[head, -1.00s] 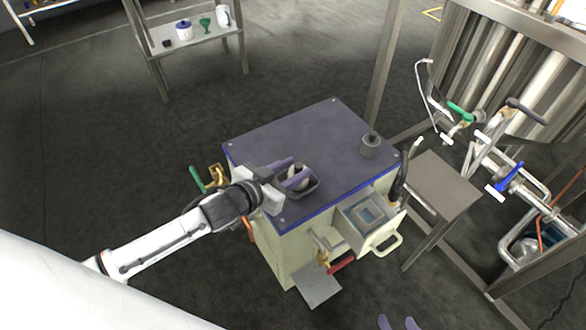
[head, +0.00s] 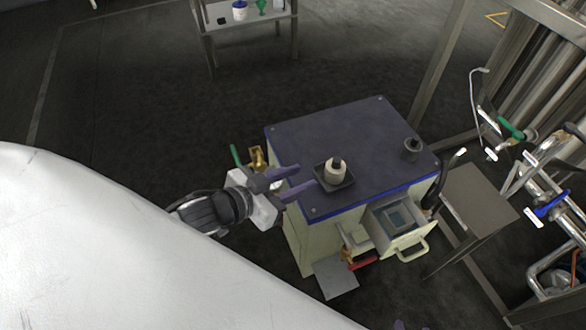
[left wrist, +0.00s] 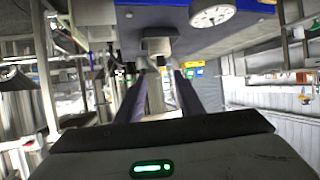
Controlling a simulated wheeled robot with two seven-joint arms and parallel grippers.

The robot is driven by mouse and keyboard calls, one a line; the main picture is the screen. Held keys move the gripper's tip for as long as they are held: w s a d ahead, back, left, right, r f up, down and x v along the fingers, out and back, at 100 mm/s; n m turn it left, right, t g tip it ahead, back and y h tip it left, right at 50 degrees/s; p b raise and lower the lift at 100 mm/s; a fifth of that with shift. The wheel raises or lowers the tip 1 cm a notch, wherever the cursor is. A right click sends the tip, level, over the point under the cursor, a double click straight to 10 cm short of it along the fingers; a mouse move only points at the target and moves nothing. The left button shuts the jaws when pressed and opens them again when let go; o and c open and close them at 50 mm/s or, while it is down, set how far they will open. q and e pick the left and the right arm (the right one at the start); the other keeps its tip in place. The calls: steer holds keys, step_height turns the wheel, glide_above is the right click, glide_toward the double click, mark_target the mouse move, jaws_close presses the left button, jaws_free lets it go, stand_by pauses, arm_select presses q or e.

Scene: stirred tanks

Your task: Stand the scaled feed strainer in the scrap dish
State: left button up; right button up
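The feed strainer (head: 335,174), a short pale cylinder with a dark opening on top, stands upright in the dark square scrap dish (head: 346,184). The dish sits near the front left edge of the machine's dark top. My left gripper (head: 306,178) is open, its two purple fingers apart and empty, just left of the dish and clear of the strainer. The left wrist view shows the same spread fingers (left wrist: 157,85). Of my right gripper only a small purple tip (head: 398,324) shows at the bottom edge, so its opening is hidden.
A dark grey cylinder (head: 411,149) stands at the right of the machine top (head: 345,130); the middle is bare. A side table (head: 478,200) and valved pipework (head: 550,200) stand to the right. A shelf (head: 250,20) with small vessels is at the back.

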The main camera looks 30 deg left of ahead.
arm_select(q)
steer(key=s+d+f+n+g+y, duration=0.1)
steer(key=s+d+f+g, duration=0.3)
steer(key=s+f, duration=0.9)
steer(key=shift+s+d+n+y, duration=0.4)
steer(key=shift+s+d+y, duration=0.15)
steer(key=shift+s, duration=0.1)
